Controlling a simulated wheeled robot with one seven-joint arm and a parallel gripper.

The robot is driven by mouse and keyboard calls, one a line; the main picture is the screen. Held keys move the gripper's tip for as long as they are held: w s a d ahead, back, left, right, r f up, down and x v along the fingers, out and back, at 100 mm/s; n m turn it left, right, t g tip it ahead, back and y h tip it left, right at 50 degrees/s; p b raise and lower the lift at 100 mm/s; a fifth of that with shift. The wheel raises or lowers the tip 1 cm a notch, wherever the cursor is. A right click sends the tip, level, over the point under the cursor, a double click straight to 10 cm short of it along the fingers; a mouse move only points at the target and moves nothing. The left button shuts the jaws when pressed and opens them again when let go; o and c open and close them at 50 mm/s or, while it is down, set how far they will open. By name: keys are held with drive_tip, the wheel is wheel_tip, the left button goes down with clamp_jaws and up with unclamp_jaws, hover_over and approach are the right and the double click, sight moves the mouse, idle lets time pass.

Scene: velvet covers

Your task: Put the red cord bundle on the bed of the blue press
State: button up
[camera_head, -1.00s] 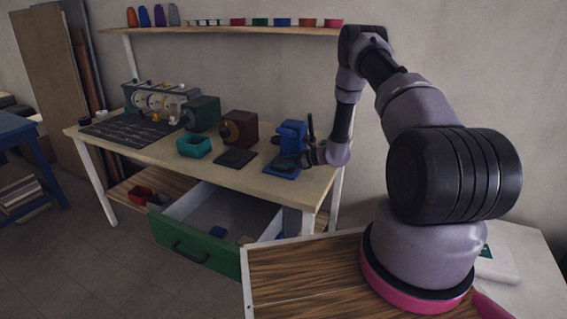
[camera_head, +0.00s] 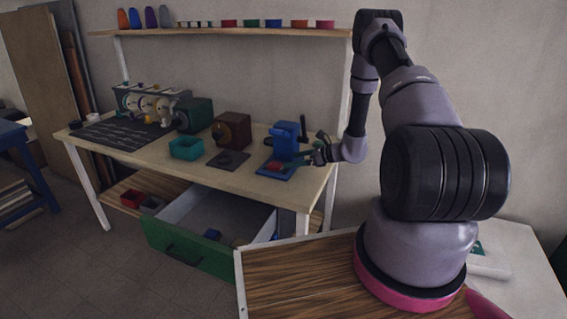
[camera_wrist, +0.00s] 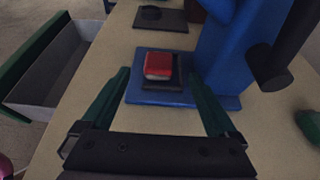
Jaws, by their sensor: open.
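The red cord bundle (camera_wrist: 159,65) lies on the dark bed plate (camera_wrist: 176,85) of the blue press in the wrist view. It also shows as a small red shape (camera_head: 275,167) in the head view. The blue press (camera_head: 287,142) stands at the right end of the workbench, and its column (camera_wrist: 228,50) rises to the right of the bundle in the wrist view. My gripper (camera_wrist: 158,95) is open, its two green fingers apart on either side of the press base. The fingers look clear of the bundle, which sits ahead between them.
The press's black handle (camera_wrist: 285,50) is close on the right. A dark red machine (camera_head: 232,131), a teal tray (camera_head: 186,148) and a green machine (camera_head: 196,114) stand to the left on the bench (camera_head: 135,157). An open green drawer (camera_head: 190,248) juts out below.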

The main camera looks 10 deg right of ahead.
drive_tip(key=v, duration=0.3)
drive_tip(key=shift+s+d+r, duration=0.1)
drive_tip(key=shift+s+d, duration=0.05)
drive_tip(key=s+a+r+n+g, duration=0.2)
drive_tip(key=s+a+r+n, duration=0.15)
drive_tip(key=r, duration=0.55)
drive_tip(key=s+a+r+n+g+h, duration=0.15)
drive_tip(key=s+r+n, duration=0.25)
drive_tip(key=r, duration=0.6)
drive_tip(key=s+a+r+n+g, duration=0.2)
drive_tip(key=s+a+r+n, duration=0.15)
drive_tip(key=r, duration=0.55)
drive_tip(key=s+d+r+n+t+h, duration=0.2)
drive_tip(key=s+r+n, duration=0.3)
drive_tip(key=s+r, duration=0.3)
drive_tip(key=s+d+r+n+t+h, duration=0.2)
drive_tip(key=s+r+n+h, duration=0.3)
drive_tip(key=s, duration=0.9)
wheel_tip(320, 180, up, 3)
drive_tip(key=shift+s+d+f+t, duration=0.1)
drive_tip(key=shift+s+d+t, duration=0.3)
drive_tip(key=shift+d, duration=0.25)
drive_tip(key=shift+h, duration=0.25)
